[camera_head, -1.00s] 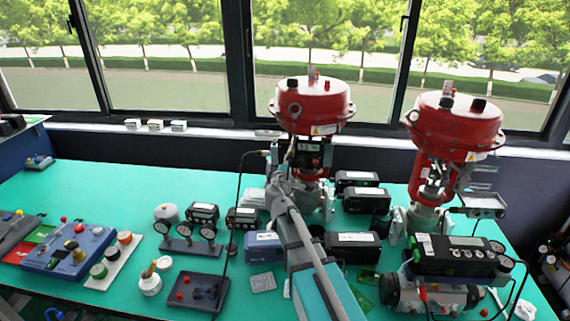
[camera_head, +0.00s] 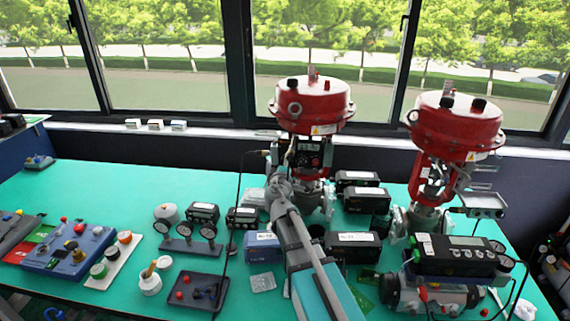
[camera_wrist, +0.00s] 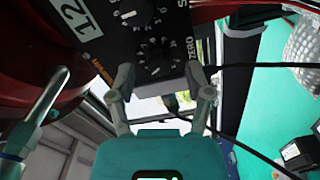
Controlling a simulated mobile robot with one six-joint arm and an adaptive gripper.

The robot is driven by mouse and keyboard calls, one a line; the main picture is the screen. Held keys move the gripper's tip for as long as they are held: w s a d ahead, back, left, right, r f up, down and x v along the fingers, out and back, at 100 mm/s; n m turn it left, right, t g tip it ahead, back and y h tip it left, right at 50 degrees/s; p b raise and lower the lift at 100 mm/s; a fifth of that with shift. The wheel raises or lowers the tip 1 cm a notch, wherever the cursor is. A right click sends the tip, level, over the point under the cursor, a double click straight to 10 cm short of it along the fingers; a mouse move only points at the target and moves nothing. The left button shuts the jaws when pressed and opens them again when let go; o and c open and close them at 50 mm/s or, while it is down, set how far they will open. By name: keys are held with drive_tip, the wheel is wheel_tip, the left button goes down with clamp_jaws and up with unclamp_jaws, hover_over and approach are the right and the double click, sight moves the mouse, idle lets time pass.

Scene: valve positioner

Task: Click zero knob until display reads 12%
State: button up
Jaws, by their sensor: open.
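The valve positioner (camera_head: 308,155) is a dark box on the rear red-topped valve actuator (camera_head: 312,104). In the wrist view its black face shows at the top, turned sideways. A white panel (camera_wrist: 68,14) on it reads "12". The zero knob (camera_wrist: 157,56) sits in a ring of white scale marks beside the word ZERO. A second knob (camera_wrist: 131,12) is above it. My gripper (camera_wrist: 160,78) is open, its two fingertips apart on either side just below the zero knob in the picture. I cannot tell whether either touches the knob.
A second red-topped actuator (camera_head: 455,125) stands at the right with another black positioner (camera_head: 452,256) in front. Several black boxes and gauges (camera_head: 186,231) crowd the green bench (camera_head: 120,190). Dark cables hang near the gripper in the wrist view. The bench's far left is clearer.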

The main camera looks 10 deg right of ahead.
drive_tip(key=v, duration=1.1)
idle(0.3)
drive_tip(key=s+d+f+m+g+h+p, duration=0.2)
drive_tip(key=s+d+f+m+g, duration=0.5)
drive_tip(key=d+f+m+g, duration=0.25)
drive_tip(key=s+a+f+m+g+y, duration=0.1)
drive_tip(key=s+a+f+g+y, duration=0.2)
drive_tip(key=s+g, duration=0.1)
drive_tip(key=s+a+f+m+g+y+p, duration=0.1)
drive_tip(key=s+a+f+g+y, duration=0.2)
drive_tip(key=s, duration=0.3)
drive_tip(key=shift+s+g+y, duration=0.35)
drive_tip(key=shift+s+y, duration=0.05)
drive_tip(key=shift+y, duration=0.4)
idle(3.8)
